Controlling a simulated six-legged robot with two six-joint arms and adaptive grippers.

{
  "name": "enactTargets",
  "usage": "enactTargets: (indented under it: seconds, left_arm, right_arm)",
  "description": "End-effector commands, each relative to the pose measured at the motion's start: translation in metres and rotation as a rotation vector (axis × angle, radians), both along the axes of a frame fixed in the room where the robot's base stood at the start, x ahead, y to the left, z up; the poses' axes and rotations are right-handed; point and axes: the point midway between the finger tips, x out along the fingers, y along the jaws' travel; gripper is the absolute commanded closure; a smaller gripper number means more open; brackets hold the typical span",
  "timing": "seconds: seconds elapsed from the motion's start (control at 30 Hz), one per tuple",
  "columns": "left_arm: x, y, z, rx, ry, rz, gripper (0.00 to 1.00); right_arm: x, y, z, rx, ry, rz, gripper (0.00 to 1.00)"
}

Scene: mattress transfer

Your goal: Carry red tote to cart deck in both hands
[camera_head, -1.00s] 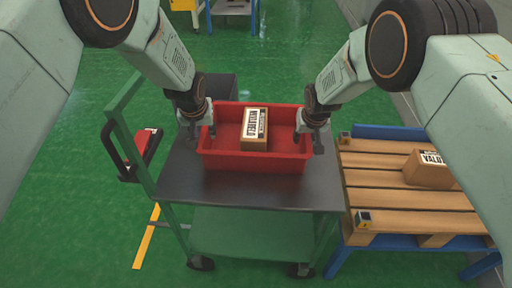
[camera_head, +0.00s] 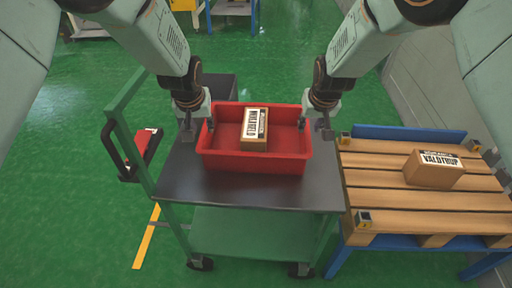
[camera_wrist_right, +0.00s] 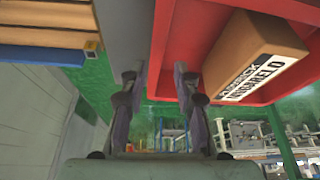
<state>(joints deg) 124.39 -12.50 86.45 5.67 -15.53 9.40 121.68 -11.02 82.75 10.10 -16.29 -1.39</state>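The red tote (camera_head: 254,163) sits flat on the dark deck (camera_head: 190,187) of the green cart. A brown labelled box (camera_head: 254,130) lies inside it. My left gripper (camera_head: 198,124) is at the tote's left rim, its fingers spread to either side of it. My right gripper (camera_head: 314,127) is at the right rim with its fingers apart. In the right wrist view the right gripper's fingers (camera_wrist_right: 158,82) show a clear gap, with the tote's red wall (camera_wrist_right: 170,45) at that gap. The box (camera_wrist_right: 257,58) shows there too. Contact with the rim is hard to tell.
A wooden pallet (camera_head: 410,200) on a blue stand, with a brown box (camera_head: 432,169) on it, stands right of the cart. The cart's green handle (camera_head: 125,120) rises at the left.

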Motion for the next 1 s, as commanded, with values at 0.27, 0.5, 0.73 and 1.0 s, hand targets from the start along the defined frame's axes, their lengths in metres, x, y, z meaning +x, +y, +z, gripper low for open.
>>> enactTargets:
  seconds: [0.27,0.5,0.73,1.0]
  left_arm:
    - [0.0,0.0,0.0,0.0,0.0,0.0,0.69]
    - [0.0,0.0,0.0,0.0,0.0,0.0,0.69]
    - [0.0,0.0,0.0,0.0,0.0,0.0,0.69]
    - [0.0,0.0,0.0,0.0,0.0,0.0,0.69]
  right_arm:
    - [-0.012,0.0,0.03,0.0,0.0,0.001,0.69]
    - [-0.014,-0.001,0.033,0.0,0.0,0.001,0.69]
    - [-0.014,-0.001,0.033,0.0,0.0,0.001,0.69]
    - [-0.014,-0.001,0.033,0.0,0.0,0.001,0.69]
